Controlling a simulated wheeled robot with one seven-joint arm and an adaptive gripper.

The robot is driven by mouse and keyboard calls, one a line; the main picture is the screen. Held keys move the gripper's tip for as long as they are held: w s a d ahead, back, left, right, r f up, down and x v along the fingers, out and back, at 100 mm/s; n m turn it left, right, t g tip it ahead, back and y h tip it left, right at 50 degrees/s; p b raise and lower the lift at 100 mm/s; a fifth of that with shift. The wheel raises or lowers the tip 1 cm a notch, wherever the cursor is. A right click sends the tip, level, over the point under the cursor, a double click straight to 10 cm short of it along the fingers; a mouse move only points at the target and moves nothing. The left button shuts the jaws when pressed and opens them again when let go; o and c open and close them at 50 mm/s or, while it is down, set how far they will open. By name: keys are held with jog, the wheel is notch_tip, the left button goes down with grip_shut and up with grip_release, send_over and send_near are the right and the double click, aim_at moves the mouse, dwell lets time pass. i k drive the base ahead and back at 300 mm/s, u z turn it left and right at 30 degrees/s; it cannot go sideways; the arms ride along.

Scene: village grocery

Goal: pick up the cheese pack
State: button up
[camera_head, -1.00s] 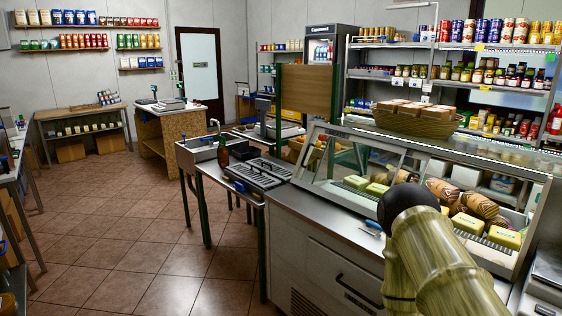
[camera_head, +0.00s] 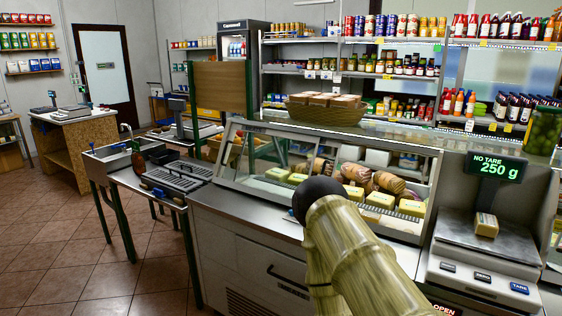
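Several yellow packs that look like cheese packs (camera_head: 380,200) lie in the glass-fronted display case (camera_head: 262,193) on the counter, beside brown rounded items. A small pack with a yellowish body and a dark top (camera_head: 486,226) sits on the weighing scale (camera_head: 476,255) at the right. Its label is too small to read. I cannot tell which of these is the cheese pack meant. My arm rises from the bottom edge in front of the counter and covers part of the case front. My gripper is not in view.
The scale display (camera_head: 495,169) reads "NO TARE 250 g". A basket of packs (camera_head: 328,113) stands on top of the case. A jar (camera_head: 544,130) is at the far right. A sink and a dark bottle (camera_head: 138,162) are at the left. Tiled floor (camera_head: 70,243) is free at the left.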

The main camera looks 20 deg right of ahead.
aim_at(486, 225)
jog(key=z, duration=2.75)
jog(key=i, duration=0.9)
jog(key=u, duration=1.65)
